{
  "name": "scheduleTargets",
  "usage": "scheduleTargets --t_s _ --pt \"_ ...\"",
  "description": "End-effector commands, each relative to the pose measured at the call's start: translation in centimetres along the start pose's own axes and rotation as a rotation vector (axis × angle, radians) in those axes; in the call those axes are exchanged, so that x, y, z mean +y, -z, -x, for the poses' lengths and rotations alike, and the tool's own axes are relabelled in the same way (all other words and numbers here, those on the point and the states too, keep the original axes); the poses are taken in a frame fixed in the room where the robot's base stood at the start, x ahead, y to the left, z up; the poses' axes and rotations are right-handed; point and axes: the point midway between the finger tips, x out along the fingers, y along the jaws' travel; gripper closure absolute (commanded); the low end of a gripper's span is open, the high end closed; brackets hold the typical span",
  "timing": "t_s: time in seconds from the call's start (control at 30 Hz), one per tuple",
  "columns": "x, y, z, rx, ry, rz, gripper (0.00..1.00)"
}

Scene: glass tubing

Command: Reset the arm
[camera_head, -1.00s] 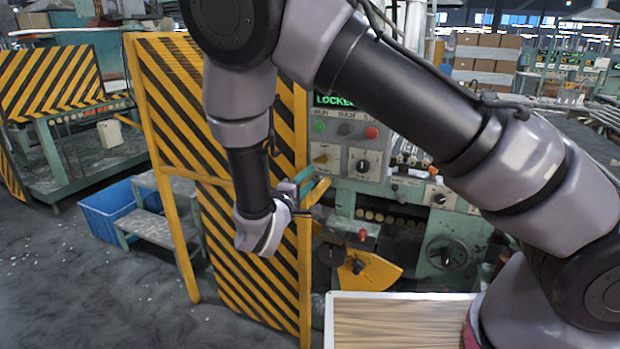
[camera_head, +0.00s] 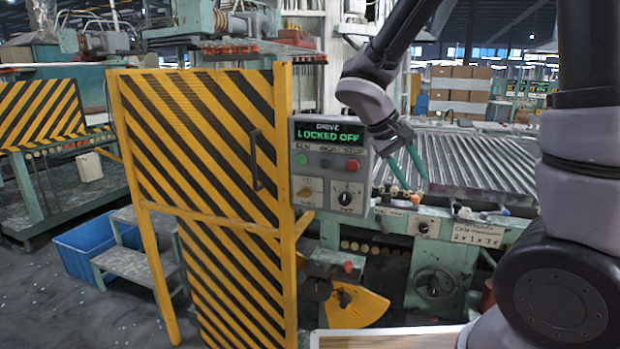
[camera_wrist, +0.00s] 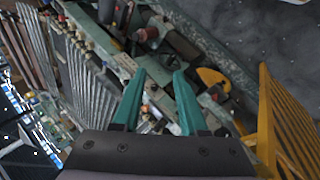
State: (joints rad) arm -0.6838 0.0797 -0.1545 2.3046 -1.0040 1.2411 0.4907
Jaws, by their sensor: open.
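My gripper (camera_head: 412,184) has two teal fingers that are apart, with nothing between them. In the head view it hangs at the right of the control panel, pointing down in front of the ribbed roller bed. The wrist view shows the same open fingers (camera_wrist: 159,76) above the machine's front parts, which are partly hidden behind them. My arm comes in from the upper right of the head view.
The yellow-and-black striped gate (camera_head: 205,140) stands left of the control panel (camera_head: 328,165), whose display reads "DRIVE LOCKED OFF". The roller bed (camera_head: 465,160) lies behind the gripper. A blue bin (camera_head: 85,250) and grey steps (camera_head: 135,265) are on the floor at left.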

Motion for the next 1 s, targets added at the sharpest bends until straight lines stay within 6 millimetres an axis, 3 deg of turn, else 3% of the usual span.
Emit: scheduleTargets --t_s 0.1,0.27,0.5,0.7,1.0 --pt "2.6 -2.4 1.3 -0.023 0.186 -0.122 0.57" --pt "5.0 -5.0 3.7 0.010 0.417 -0.274 0.57" --pt "7.9 -7.8 8.3 0.187 0.683 -0.497 0.57" --pt "9.4 -8.9 11.1 0.329 0.780 -0.610 0.57" --pt "9.7 -9.2 11.8 0.369 0.803 -0.637 0.57"
